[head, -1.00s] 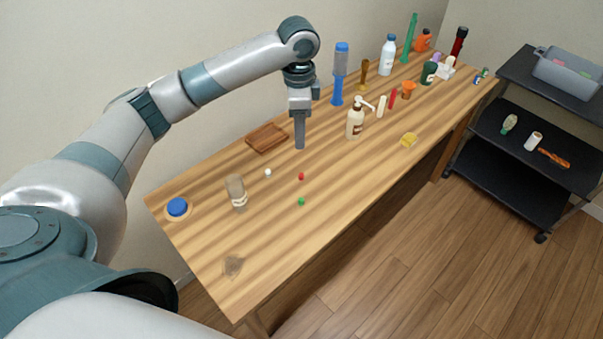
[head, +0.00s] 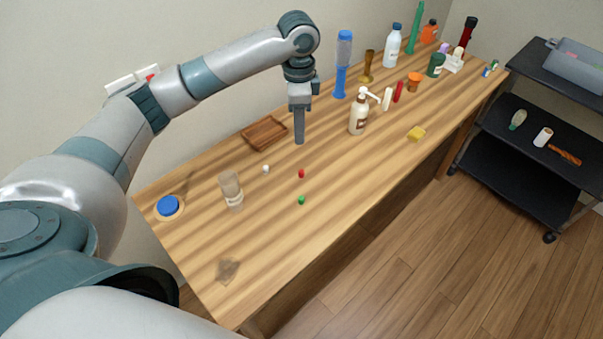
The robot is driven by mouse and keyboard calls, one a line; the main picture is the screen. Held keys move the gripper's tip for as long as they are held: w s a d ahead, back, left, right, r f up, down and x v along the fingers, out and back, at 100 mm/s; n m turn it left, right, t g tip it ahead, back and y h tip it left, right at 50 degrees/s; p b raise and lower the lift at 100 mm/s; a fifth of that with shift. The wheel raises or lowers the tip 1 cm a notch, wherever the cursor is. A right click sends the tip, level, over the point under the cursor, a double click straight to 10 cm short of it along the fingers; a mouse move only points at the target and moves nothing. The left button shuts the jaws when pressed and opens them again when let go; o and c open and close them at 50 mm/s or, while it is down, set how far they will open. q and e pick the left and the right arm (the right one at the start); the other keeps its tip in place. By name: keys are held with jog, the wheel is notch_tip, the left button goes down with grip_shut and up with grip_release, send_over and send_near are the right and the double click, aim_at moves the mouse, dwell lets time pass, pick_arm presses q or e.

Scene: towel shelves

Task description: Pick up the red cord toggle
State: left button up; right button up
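The red cord toggle (head: 301,173) is a tiny red piece on the wooden table (head: 275,240). A small white piece (head: 265,169) lies to its left and a small green one (head: 302,200) lies nearer the front. My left gripper (head: 299,142) points straight down above the table, just behind the red toggle in the picture and apart from it. Its fingers show edge-on as one grey bar, so their opening is hidden. My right gripper is not in view.
A clear jar (head: 231,190), a blue-topped disc (head: 168,207) and a brown wooden tray (head: 265,133) stand around the small pieces. A black cart (head: 515,155) stands at right.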

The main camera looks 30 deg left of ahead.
pick_arm(q)
jog(key=p, duration=0.3)
send_over(301, 171)
jog(key=f, duration=1.2)
jog(key=shift+s+a, duration=0.1)
jog(key=shift+s, duration=0.15)
jog(key=shift+w+f+p, duration=0.1)
jog(key=shift+f+p, duration=0.4)
jog(key=f, duration=0.1)
jog(key=f+p, duration=0.1)
jog(key=f, duration=0.1)
jog(key=shift+w+d, duration=0.15)
jog(key=shift+d, duration=0.05)
jog(key=shift+f, duration=0.6)
grip_shut()
